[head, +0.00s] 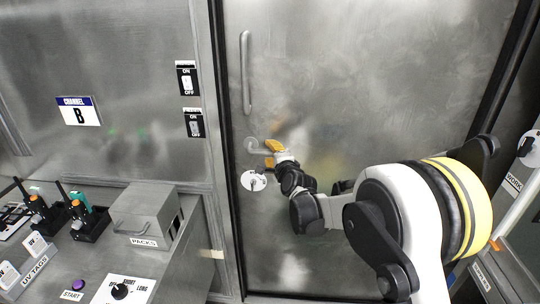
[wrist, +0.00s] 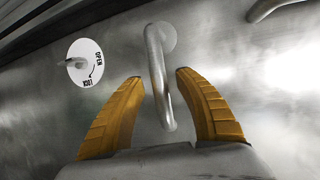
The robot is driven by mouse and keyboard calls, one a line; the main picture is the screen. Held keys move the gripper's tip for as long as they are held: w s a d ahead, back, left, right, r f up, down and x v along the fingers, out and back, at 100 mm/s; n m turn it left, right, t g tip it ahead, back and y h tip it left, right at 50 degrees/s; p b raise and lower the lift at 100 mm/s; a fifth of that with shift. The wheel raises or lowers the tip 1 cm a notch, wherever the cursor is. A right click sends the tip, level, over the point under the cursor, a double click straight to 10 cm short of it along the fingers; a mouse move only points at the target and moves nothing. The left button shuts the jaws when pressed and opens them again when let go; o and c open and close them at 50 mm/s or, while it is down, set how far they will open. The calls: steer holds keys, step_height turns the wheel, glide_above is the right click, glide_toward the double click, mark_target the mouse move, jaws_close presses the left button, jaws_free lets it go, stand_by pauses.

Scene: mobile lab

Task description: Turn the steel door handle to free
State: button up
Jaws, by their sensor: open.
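The steel door handle (head: 251,144) is a lever on a round base near the left edge of the metal door (head: 360,75). In the wrist view the handle (wrist: 155,55) runs down from its base, between the two yellow fingers. My gripper (head: 270,154) is open around the lever; in the wrist view (wrist: 160,77) a gap shows on each side of it. In the head view the fingers hide part of the lever. A round white plate (head: 254,182) with a small turn knob sits below the handle; in the wrist view the plate (wrist: 84,75) reads OPEN and LOCK.
A vertical pull bar (head: 246,72) stands out from the door above the handle. Two switches (head: 187,80) are on the wall to the left. A bench (head: 205,262) with a PACKS box (head: 143,220) is at lower left. A labelled panel (head: 516,187) is at right.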

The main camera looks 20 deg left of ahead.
jaws_close()
